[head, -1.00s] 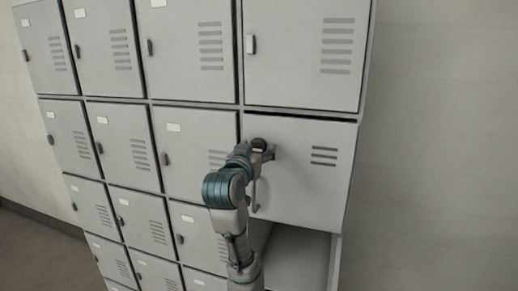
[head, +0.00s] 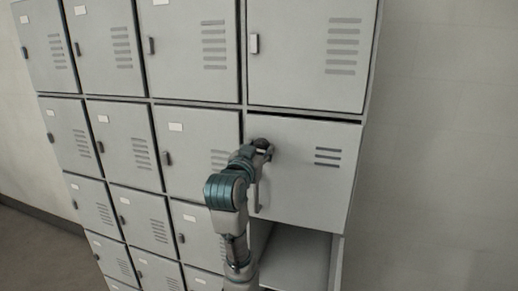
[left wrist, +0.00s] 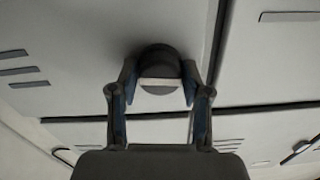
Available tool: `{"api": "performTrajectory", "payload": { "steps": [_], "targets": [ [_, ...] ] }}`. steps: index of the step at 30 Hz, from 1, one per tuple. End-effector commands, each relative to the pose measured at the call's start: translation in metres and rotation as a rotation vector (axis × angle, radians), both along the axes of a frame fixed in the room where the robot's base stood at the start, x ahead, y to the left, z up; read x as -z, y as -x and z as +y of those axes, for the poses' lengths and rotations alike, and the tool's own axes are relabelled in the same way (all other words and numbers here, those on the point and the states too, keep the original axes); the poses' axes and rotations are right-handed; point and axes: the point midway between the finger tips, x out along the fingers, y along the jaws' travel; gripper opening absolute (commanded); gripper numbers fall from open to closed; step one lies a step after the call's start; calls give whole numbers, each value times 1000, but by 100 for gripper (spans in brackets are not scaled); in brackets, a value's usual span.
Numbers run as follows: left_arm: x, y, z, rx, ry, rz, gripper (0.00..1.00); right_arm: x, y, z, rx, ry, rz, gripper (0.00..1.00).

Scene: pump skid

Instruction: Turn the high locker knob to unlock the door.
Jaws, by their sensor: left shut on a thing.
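The high locker door (head: 310,190) is a grey panel with three short vent slots, in the right column of the locker bank, and it looks shut. Its round dark knob (head: 263,142) is near the door's upper left corner, partly hidden by my left gripper (head: 263,151). In the left wrist view the knob (left wrist: 159,60) shows a pale bar across its face. My left gripper (left wrist: 160,88) has one finger on each side of the knob and is shut on it. A vertical handle (head: 257,198) is below the knob, partly behind my arm. My right gripper is out of view.
Other shut grey locker doors (head: 305,50) stand above and to the left. An open compartment (head: 298,260) lies directly below the knob's door. A bare wall (head: 440,150) is on the right. Floor (head: 35,250) shows at lower left.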

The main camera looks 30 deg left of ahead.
Motion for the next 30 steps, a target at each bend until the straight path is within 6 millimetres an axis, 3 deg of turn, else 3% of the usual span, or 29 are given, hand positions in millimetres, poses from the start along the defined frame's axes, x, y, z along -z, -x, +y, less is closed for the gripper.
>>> {"api": "performTrajectory", "payload": {
  "steps": [8,15,30],
  "targets": [
    [-8,2,-1,-3,-237,45,13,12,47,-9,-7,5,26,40],
    [-8,1,-2,-2,-458,100,13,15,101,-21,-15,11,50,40],
    [-5,0,-5,2,-921,215,13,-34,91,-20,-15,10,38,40]
  ]
}}
